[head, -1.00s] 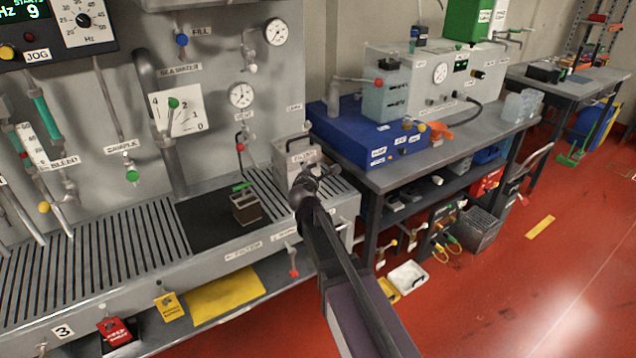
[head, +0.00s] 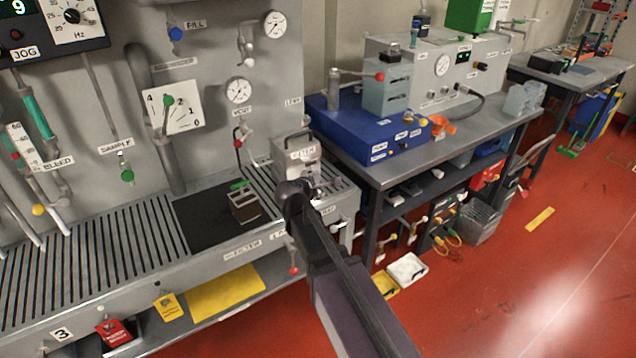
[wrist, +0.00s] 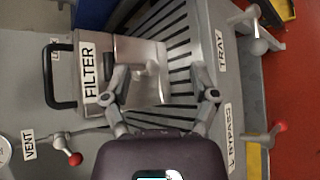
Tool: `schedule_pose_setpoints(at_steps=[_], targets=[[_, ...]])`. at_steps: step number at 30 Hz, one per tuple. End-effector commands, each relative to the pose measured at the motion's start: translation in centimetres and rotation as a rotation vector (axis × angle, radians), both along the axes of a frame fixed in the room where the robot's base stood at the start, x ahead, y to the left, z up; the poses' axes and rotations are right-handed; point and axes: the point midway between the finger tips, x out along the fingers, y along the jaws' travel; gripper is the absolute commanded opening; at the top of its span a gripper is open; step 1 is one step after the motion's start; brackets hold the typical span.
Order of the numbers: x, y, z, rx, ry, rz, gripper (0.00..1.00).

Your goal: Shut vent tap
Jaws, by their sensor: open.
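The vent tap (head: 238,144) has a red knob and sits on the grey wall panel below the VENT label (head: 241,112). In the wrist view its red-tipped lever (wrist: 73,157) lies at lower left, beside the VENT label (wrist: 29,145). My gripper (wrist: 165,86) is open, its two fingers spread over the metal filter housing and the slatted tray, with nothing held. In the head view my gripper (head: 309,190) is in front of the filter housing, right of and below the vent tap, apart from it. My arm partly hides the fingers there.
The metal filter box (head: 293,150) with a black handle (wrist: 56,76) stands near my gripper. A small brown-sided block (head: 243,208) sits on a dark mat. A blue case (head: 345,130) is on the bench.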

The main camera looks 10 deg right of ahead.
Motion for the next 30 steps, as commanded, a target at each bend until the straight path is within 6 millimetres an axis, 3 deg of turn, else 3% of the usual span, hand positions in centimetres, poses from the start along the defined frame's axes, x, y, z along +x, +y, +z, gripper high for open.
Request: schedule_pose_setpoints(at_steps=[11,17,23,30], targets=[[0.0,0.1,0.0,-0.002,0.001,0.0,0.76],[0.8,1.8,0.2,-0.061,0.001,0.034,0.76],[2.5,6.6,0.9,-0.23,-0.003,0.121,0.76],[4.1,15.7,2.5,-0.522,-0.028,0.252,0.76]])
